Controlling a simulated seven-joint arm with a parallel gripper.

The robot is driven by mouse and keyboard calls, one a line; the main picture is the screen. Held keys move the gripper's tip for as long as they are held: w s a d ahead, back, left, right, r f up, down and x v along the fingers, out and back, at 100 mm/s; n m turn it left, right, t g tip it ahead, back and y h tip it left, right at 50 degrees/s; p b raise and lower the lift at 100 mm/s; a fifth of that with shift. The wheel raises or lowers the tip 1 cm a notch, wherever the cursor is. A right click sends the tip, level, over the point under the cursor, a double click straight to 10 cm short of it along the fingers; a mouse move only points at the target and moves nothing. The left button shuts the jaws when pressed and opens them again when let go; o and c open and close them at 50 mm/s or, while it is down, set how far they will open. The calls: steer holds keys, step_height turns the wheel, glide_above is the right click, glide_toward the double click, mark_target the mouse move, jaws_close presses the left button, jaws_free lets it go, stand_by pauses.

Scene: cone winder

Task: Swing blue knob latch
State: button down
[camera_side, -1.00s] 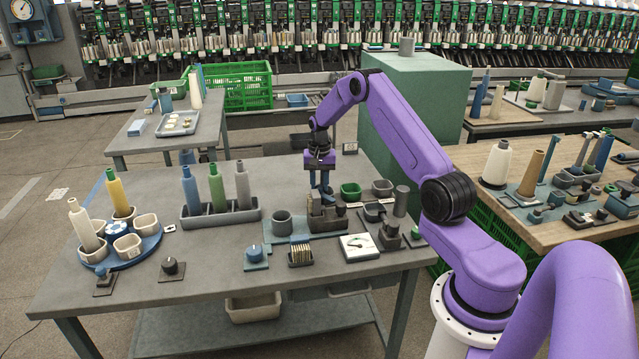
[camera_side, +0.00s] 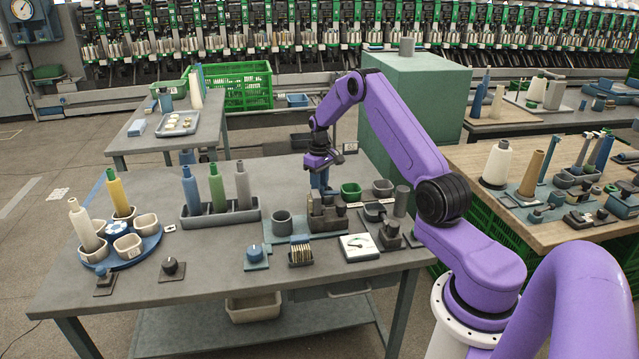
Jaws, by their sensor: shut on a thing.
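My gripper (camera_side: 320,187) points down at the grey latch fixture (camera_side: 328,222) on the near table. Its fingers are shut on the blue knob of the latch at the fixture's top. The fingers hide most of this knob, and the latch arm's exact angle is too small to tell. A separate blue knob (camera_side: 254,250) on a small base stands at the table's front, apart from my gripper.
A rack with blue, green and grey cones (camera_side: 217,190) and a blue round tray (camera_side: 150,243) stand to the left. A green bin (camera_side: 351,192), grey cup (camera_side: 282,222) and dial gauge (camera_side: 359,245) crowd the fixture.

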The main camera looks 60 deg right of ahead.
steer(key=shift+n, duration=0.5)
steer(key=c, duration=0.8)
jaws_free()
